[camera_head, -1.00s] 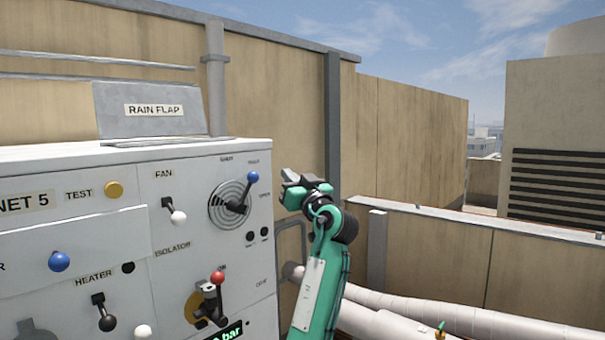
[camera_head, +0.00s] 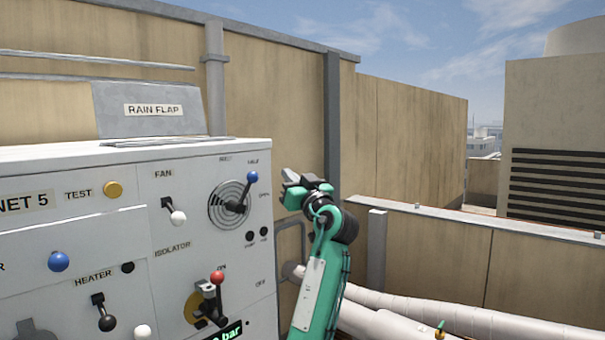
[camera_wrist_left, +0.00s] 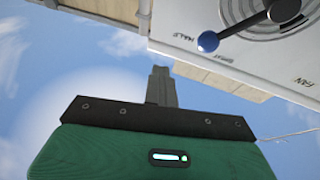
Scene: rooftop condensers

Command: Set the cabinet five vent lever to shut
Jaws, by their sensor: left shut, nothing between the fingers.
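The vent lever (camera_head: 237,206) is a dark arm with a blue ball end (camera_head: 252,177) on a round grilled dial on the white cabinet front. It points up and right, towards the "HALF" label. In the left wrist view the blue ball (camera_wrist_left: 208,41) shows at the upper right, close to the "HALF" and "SHUT" labels. My left gripper (camera_head: 288,179) is just right of the ball in the head view, apart from it. Its fingers (camera_wrist_left: 161,75) are shut with nothing between them. My right gripper is in neither view.
On the same panel are the fan switch (camera_head: 174,210), the red-tipped isolator lever (camera_head: 217,287), the heater switch (camera_head: 103,313) and a blue knob (camera_head: 59,261). The rain flap (camera_head: 150,110) stands on top. Pale pipes (camera_head: 400,310) run low at the right.

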